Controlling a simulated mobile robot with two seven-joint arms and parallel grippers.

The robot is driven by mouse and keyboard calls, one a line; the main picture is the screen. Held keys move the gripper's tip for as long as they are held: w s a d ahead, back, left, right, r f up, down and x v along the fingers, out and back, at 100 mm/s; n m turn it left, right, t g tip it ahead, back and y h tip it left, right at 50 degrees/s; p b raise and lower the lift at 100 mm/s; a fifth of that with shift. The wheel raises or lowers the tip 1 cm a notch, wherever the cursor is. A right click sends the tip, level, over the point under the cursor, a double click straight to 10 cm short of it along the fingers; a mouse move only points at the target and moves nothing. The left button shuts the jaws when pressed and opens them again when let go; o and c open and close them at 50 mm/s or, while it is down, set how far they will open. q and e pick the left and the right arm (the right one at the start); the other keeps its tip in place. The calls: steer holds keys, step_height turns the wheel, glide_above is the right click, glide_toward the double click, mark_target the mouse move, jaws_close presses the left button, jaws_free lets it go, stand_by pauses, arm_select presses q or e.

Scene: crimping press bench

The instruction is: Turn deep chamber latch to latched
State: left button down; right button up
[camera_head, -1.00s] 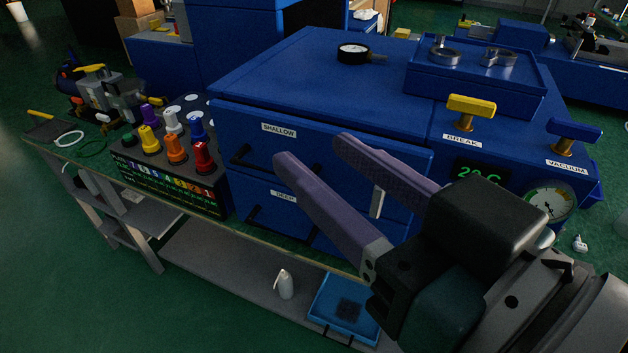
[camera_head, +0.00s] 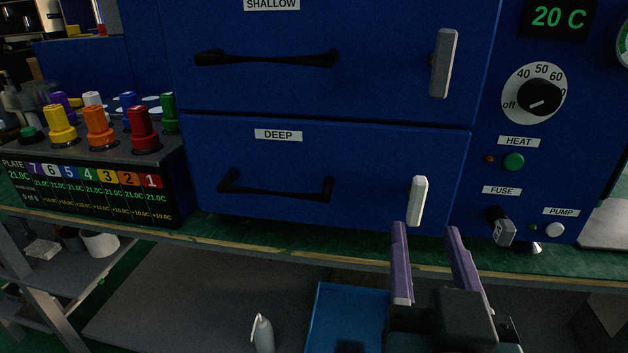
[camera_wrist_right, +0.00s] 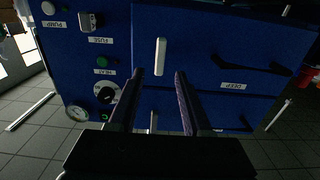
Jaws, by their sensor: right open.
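The deep chamber latch (camera_head: 417,201) is a pale handle standing upright at the right end of the DEEP drawer front (camera_head: 300,160). My right gripper (camera_head: 425,228) is open, with purple fingers pointing at the cabinet, just below and in front of this latch. In the right wrist view the latch (camera_wrist_right: 160,56) shows beyond and between the two open fingers (camera_wrist_right: 158,75), and nothing is held. I cannot tell whether a fingertip touches it. The shallow chamber latch (camera_head: 443,63) is upright above. My left gripper is not in view.
The black deep drawer handle (camera_head: 275,187) lies left of the latch. A fuse plug (camera_head: 503,228) and pump button (camera_head: 554,230) are to the right. The heat dial (camera_head: 538,95) is above them. A blue tray (camera_head: 345,310) and white bottle (camera_head: 262,333) are below the bench edge.

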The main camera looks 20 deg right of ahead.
mark_target(419, 203)
steer(key=b+x, duration=0.1)
steer(key=x, duration=0.7)
steer(key=shift+w, duration=0.1)
steer(key=shift+c, duration=0.4)
jaws_close()
